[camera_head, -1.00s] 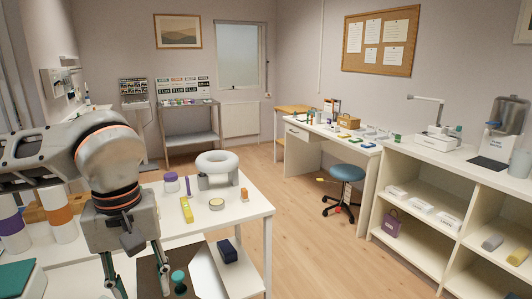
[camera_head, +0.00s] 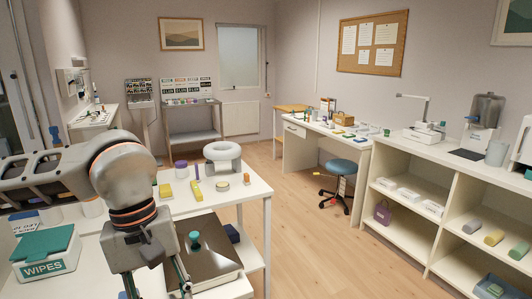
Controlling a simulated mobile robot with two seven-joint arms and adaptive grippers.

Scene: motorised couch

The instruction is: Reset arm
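My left arm comes in from the left, over the white table (camera_head: 262,190). Its gripper (camera_head: 156,290) points down at the bottom edge of the view. The two fingers are spread apart with nothing seen between them; their tips are cut off by the frame. A dark flat panel (camera_head: 215,262) with a teal knob (camera_head: 194,240) lies just right of the gripper. My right gripper is not in view.
A teal-lidded wipes box (camera_head: 45,250) stands at the lower left. A white ring-shaped cushion (camera_head: 222,155), purple-lidded jar (camera_head: 181,169) and tape roll (camera_head: 222,186) are on the table. A blue stool (camera_head: 340,168) and white shelf (camera_head: 400,240) stand right; floor between is clear.

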